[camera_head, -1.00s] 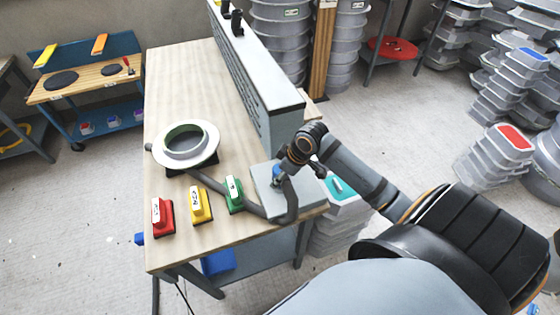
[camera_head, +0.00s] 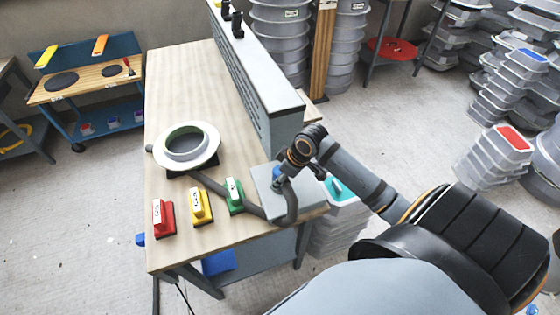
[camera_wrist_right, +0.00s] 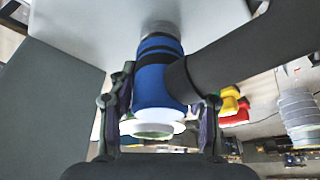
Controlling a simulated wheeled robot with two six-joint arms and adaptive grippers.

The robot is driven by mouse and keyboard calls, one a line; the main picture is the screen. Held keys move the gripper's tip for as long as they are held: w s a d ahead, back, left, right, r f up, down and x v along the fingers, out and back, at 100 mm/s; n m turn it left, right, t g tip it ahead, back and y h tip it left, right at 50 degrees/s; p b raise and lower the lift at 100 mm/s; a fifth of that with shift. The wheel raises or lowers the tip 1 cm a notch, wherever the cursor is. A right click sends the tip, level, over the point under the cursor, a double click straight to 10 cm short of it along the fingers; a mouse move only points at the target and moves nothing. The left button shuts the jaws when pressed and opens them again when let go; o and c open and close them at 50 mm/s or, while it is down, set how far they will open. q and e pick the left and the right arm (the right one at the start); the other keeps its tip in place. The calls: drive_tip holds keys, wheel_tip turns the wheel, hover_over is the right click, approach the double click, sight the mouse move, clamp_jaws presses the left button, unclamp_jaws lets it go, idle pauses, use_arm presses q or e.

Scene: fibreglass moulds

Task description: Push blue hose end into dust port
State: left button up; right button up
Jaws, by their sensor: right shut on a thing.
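My right gripper (camera_head: 281,176) is at the near right corner of the workbench. In the right wrist view its fingers (camera_wrist_right: 163,112) are closed on either side of the blue hose end (camera_wrist_right: 157,78). The blue end also shows small in the head view (camera_head: 276,173). A white collar shows at its near end, and the dark hose (camera_wrist_right: 245,50) leaves from its side. Its far end meets a grey ring, which looks like the dust port (camera_wrist_right: 160,28), on a pale surface. I cannot tell how deep it sits. My left gripper is not in view.
A grey box (camera_head: 261,188) sits under the gripper. Red (camera_head: 163,218), yellow (camera_head: 200,206) and green (camera_head: 234,196) blocks stand along the bench's near side. A white ring mould (camera_head: 205,161) lies behind them. A grey upright panel (camera_head: 287,118) stands behind the gripper. The bench's left side is clear.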

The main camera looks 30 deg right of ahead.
drive_tip(key=shift+p, duration=0.4)
idle(0.6)
drive_tip(key=shift+f+b, duration=0.35)
drive_tip(key=shift+f, duration=0.2)
idle(0.4)
drive_tip(key=o, duration=1.3)
drive_tip(key=shift+c, duration=0.2)
drive_tip(key=v, duration=0.5)
drive_tip(key=shift+s+d+r, duration=0.2)
drive_tip(key=shift+d+r, duration=0.05)
drive_tip(key=shift+r, duration=0.1)
drive_tip(key=shift+v, duration=0.85)
drive_tip(key=shift+a, duration=0.2)
